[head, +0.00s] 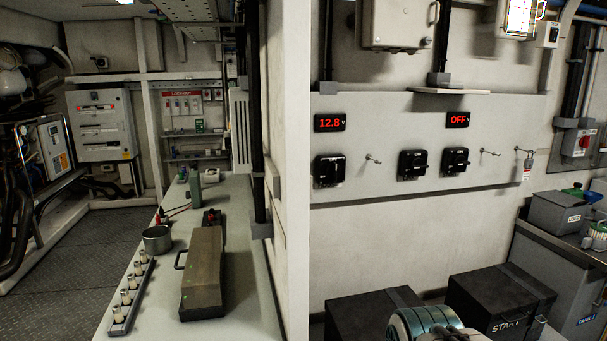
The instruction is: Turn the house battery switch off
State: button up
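Three black switches are mounted on a pale wall panel (400,112): a left one (329,170), a middle one (412,164) and a right one (455,161). Another red display (457,120) above the right switch reads OFF. The middle switch has no display directly above it. I see no readable names at the switches, so I cannot tell which is the house battery switch. Their handle positions are too small to tell. My gripper is not in view.
Dark boxes (505,300) stand below the panel; one reads START. Hooks (373,158) stick out of the panel, the rightmost with a tag (527,170). A grey bench (580,250) is at right. A wall edge (289,170) separates the workbench (245,300) at left.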

aim_at(333, 171)
jog(key=i, duration=0.95)
jog(key=z, duration=0.05)
